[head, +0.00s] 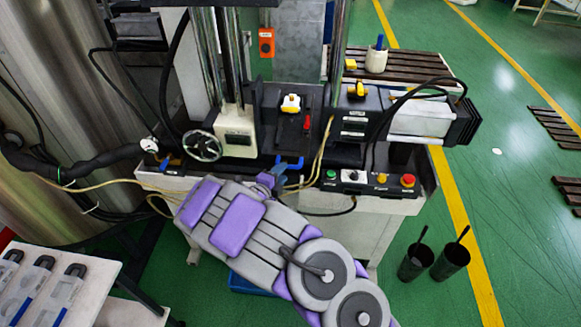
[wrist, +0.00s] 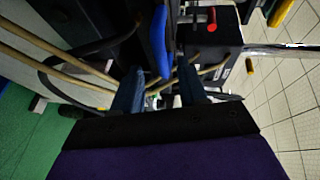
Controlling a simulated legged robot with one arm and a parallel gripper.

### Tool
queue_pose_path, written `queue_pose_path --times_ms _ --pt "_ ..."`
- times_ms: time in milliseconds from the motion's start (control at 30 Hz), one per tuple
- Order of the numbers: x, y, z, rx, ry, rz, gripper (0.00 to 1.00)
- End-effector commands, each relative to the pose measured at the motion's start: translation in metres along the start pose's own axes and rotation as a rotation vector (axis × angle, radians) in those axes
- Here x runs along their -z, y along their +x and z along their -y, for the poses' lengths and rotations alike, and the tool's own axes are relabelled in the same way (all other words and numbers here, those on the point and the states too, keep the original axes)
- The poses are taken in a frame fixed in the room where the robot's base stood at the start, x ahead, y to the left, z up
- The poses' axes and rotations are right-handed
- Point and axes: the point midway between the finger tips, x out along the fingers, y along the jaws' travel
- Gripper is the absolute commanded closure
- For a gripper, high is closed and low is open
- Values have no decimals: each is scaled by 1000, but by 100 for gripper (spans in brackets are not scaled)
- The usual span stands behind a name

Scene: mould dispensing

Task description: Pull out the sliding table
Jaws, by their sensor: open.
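The sliding table (head: 291,140) is a dark plate in the middle of the machine, with a blue handle (head: 291,163) at its front edge. A yellow-topped white piece (head: 291,103) and a red lever (head: 306,123) are on or by the table. My gripper (head: 277,176) is right at the handle, partly hidden by my arm. In the wrist view the blue handle (wrist: 158,40) lines up with the gap between the two dark fingers of my gripper (wrist: 160,78). The fingers are apart. I cannot tell whether they touch the handle.
A control panel (head: 370,180) with buttons is right of the handle. Yellow hoses (head: 322,150) hang close by my gripper. A handwheel (head: 202,146) is at left. Two black cups (head: 433,262) stand on the green floor at right. A white tool table (head: 60,285) is at lower left.

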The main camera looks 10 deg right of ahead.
Motion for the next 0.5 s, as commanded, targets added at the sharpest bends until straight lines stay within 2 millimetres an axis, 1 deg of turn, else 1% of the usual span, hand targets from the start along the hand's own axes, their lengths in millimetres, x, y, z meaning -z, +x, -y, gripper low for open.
queue_pose_path --times_ms 33,200,333,500 --pt "1 12 -2 -1 5 -5 58" --pt "2 41 -2 0 2 -4 58" --pt "1 57 -1 0 3 -3 58" --pt "0 68 1 2 4 -2 58"
